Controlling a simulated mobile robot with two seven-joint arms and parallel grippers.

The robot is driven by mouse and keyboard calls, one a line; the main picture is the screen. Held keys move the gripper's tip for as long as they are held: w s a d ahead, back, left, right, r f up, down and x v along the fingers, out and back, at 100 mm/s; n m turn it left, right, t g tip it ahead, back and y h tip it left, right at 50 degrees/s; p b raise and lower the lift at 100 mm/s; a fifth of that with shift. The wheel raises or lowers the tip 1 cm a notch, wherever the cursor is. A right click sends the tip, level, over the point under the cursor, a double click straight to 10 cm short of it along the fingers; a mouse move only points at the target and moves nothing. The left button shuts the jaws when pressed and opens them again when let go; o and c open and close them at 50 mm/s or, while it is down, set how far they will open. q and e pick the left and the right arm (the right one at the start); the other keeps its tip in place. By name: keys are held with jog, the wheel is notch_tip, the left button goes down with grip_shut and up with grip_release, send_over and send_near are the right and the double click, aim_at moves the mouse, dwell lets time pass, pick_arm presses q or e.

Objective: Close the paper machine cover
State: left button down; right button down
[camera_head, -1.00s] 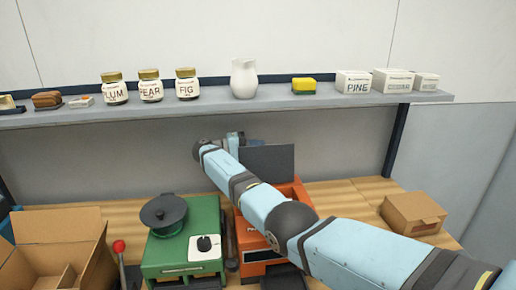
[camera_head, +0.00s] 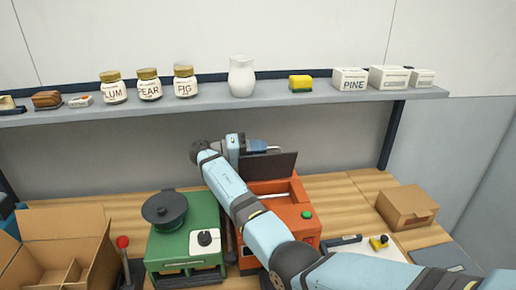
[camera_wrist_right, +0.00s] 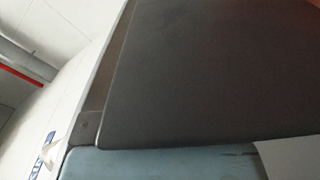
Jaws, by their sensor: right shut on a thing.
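The orange paper machine (camera_head: 283,222) stands on the wooden bench with a green button on its right front. Its dark cover (camera_head: 272,166) is raised at the back and leaves the orange top open. My right gripper (camera_head: 262,147) is at the cover's top edge, partly behind it, and shut on it. My arm crosses in front of the machine's left side and hides part of it. In the right wrist view the cover (camera_wrist_right: 210,70) fills most of the picture as a dark panel, close to the camera. My left gripper is not in view.
A green machine (camera_head: 188,240) with a round dark lid stands close on the left. Left of it are a red-knobbed lever (camera_head: 122,242) and an open carton (camera_head: 65,230). A closed box (camera_head: 406,207) is at right. A shelf (camera_head: 215,102) with jars runs above.

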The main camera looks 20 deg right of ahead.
jog(key=shift+s+m, duration=0.25)
jog(key=shift+m, duration=0.05)
jog(key=c, duration=1.2)
grip_release()
